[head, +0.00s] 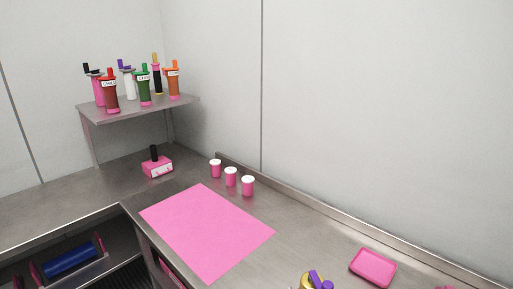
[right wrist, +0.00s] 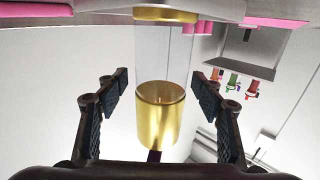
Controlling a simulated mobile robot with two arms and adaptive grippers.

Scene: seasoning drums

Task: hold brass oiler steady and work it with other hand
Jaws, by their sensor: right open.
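The brass oiler (head: 308,281) shows at the bottom edge of the head view, with purple parts on its top; the rest is cut off. In the right wrist view, which looks inverted, it has a brass band (right wrist: 160,115), a clear body and another brass part at the top of the picture. A small dark piece sticks out beyond the band. My right gripper (right wrist: 158,85) is open, with one finger on either side of the oiler and visible gaps between. My left gripper is not in view.
A pink mat (head: 207,232) lies on the steel counter, with three pink white-lidded jars (head: 231,177) behind it. A pink tray (head: 373,267) lies at the right. A shelf (head: 138,110) holds several bottles.

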